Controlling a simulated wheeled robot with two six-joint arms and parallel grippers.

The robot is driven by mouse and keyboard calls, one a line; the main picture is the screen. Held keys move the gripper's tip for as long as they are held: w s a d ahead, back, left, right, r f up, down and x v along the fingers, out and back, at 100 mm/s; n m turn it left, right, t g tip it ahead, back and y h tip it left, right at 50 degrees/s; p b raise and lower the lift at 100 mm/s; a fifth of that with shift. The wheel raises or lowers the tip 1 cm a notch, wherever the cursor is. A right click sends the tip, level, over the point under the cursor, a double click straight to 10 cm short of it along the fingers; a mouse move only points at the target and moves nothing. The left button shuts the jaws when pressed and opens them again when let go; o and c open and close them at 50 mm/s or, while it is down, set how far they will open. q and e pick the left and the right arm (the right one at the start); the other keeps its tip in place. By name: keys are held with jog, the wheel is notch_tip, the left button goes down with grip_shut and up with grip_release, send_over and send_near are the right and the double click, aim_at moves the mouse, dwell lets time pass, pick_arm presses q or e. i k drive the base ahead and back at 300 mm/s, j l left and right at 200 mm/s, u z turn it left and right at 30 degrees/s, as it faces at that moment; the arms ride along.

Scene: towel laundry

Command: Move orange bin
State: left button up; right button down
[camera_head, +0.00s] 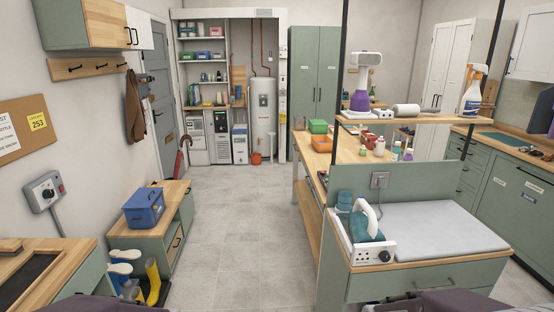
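A small orange bin (322,143) sits on the wooden top of the long counter (343,154), right of the middle of the head view. A green bin (318,126) stands just behind it on the same counter. The orange bin is far from me, and its inside is too small to make out. Neither of my grippers shows in this view. Only dark parts of my own body show along the bottom edge.
An ironing station with an iron (367,222) stands close at the right. A blue box (144,207) sits on a low cabinet at the left, with boots (153,281) beside it. A small orange-red bucket (256,158) stands on the far floor. The central aisle (228,220) is clear.

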aim_at(327, 147)
jog(key=i, duration=3.4)
jog(key=i+j+z, duration=0.25)
jog(key=i+z, duration=0.15)
jog(key=i, duration=0.3)
jog(key=i+j+z, duration=0.45)
jog(key=i, duration=0.25)
jog(key=i+j+z, duration=0.4)
jog(key=i+j, duration=0.15)
jog(key=j, duration=0.2)
